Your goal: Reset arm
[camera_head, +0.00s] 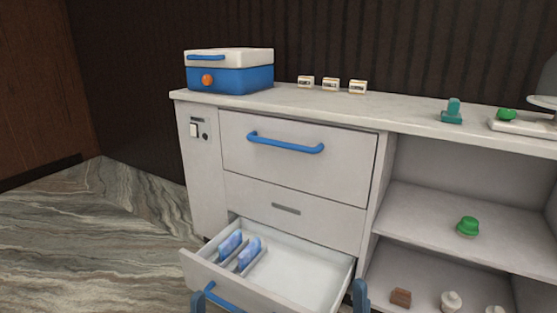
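Two blue upright parts of mine rise at the bottom edge of the head view, about evenly spaced on either side of the middle. The left one seems to be the tip of my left gripper (198,302). The right one seems to be the tip of my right gripper (360,296). The rest of both is cut off by the picture edge, so I cannot tell whether either is open or shut. No held object shows at either one.
The bottom drawer stands pulled out, with blue packets (248,250) and a blue handle (226,299). Drawers above it are shut. A blue-and-white box (230,79) and small cards (331,85) stand on the counter (290,99). Open shelves (415,212) at right hold small items.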

